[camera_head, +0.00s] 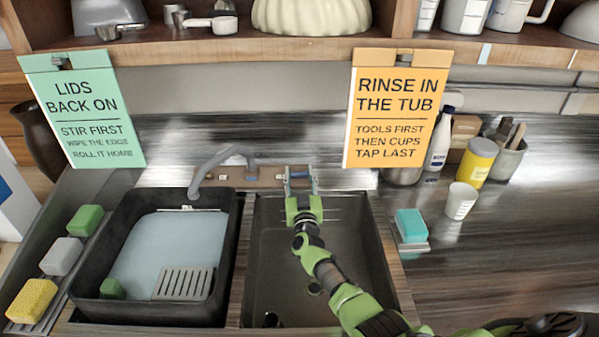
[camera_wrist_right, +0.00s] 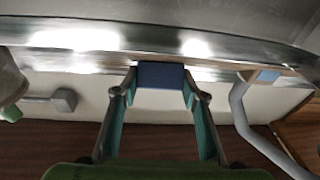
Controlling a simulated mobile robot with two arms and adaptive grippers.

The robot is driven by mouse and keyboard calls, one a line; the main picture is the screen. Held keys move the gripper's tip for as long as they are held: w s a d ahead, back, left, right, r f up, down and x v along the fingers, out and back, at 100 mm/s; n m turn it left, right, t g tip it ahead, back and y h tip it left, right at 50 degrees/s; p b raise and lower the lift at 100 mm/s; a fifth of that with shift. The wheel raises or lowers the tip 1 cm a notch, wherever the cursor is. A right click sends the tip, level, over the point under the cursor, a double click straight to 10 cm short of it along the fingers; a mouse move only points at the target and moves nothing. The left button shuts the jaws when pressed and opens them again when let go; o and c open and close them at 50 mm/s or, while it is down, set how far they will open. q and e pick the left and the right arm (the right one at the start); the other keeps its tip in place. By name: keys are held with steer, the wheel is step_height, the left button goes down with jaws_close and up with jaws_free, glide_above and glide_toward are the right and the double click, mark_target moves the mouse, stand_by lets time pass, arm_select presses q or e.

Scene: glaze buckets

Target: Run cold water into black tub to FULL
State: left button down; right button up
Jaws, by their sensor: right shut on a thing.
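The black tub (camera_head: 91,255) sits in the left basin in the head view. It holds pale blue water (camera_head: 160,240) standing below the rim; I cannot read a FULL mark. A grey slotted plate (camera_head: 184,283) and a green sponge (camera_head: 112,288) are in it. The grey tap spout (camera_head: 232,153) curves over its back edge; I cannot make out a stream. My right gripper (camera_head: 300,182) is behind the right basin, shut on the blue tap handle (camera_wrist_right: 160,75), which sits between its fingertips in the wrist view. The spout also shows there (camera_wrist_right: 242,110). My left gripper is not in view.
The right basin (camera_head: 275,255) is under my right arm. Green, grey and yellow sponges (camera_head: 33,300) lie along the left. A teal sponge (camera_head: 411,225), white cup (camera_head: 460,201) and yellow can (camera_head: 478,161) stand right. Two signs (camera_head: 82,110) (camera_head: 397,108) hang from the shelf.

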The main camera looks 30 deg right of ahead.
mark_target(299, 173)
steer(key=shift+m+g+h, duration=0.4)
steer(key=shift+m+h, duration=0.3)
steer(key=shift+m, duration=0.1)
steer(key=o, duration=1.1)
step_height(299, 173, up, 10)
